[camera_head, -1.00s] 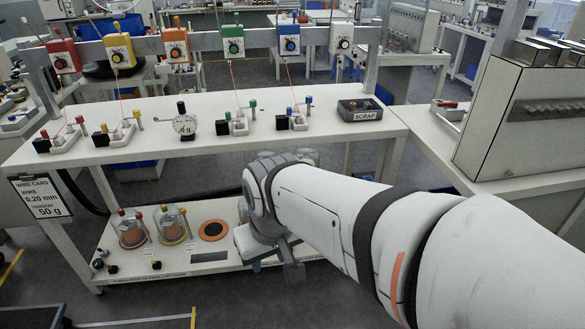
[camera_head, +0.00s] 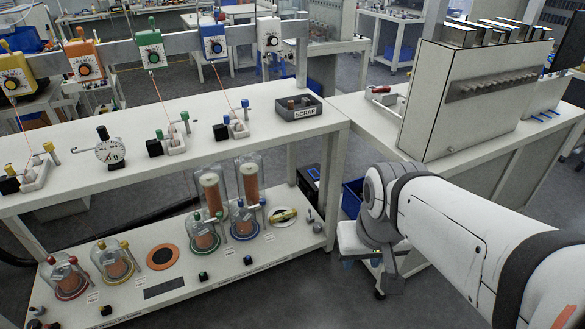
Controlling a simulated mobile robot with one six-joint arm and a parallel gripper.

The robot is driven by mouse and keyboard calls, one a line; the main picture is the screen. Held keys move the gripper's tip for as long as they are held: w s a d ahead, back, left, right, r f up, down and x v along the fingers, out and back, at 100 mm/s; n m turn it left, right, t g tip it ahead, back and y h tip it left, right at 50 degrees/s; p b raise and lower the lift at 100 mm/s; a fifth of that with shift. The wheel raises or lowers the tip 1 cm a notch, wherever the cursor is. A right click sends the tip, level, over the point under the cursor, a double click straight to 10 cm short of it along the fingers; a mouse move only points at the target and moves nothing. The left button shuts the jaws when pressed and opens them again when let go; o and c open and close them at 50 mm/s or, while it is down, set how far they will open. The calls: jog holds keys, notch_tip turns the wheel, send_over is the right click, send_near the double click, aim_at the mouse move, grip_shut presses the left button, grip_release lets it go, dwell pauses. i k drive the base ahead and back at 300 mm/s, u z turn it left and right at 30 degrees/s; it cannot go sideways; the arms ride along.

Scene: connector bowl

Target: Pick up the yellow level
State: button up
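A small yellow bar-like object (camera_head: 284,215), possibly the yellow level, lies on a pale round plate at the right end of the lower shelf (camera_head: 165,292). It is too small to make out in detail. My gripper (camera_head: 388,281) hangs below my arm's wrist, to the right of the shelf and clear of it. It is well apart from the yellow object. Its fingers are small and partly hidden, so I cannot tell whether they are open or shut.
Glass-domed spools (camera_head: 203,232) stand left of the yellow object. The upper bench top (camera_head: 200,175) overhangs the shelf and carries a scrap tray (camera_head: 298,108) and a dial gauge (camera_head: 110,151). A blue bin (camera_head: 353,193) is on the floor behind my wrist. The floor in front is clear.

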aim_at(283, 216)
jog(key=u, duration=0.05)
jog(key=i, duration=1)
jog(key=z, duration=0.05)
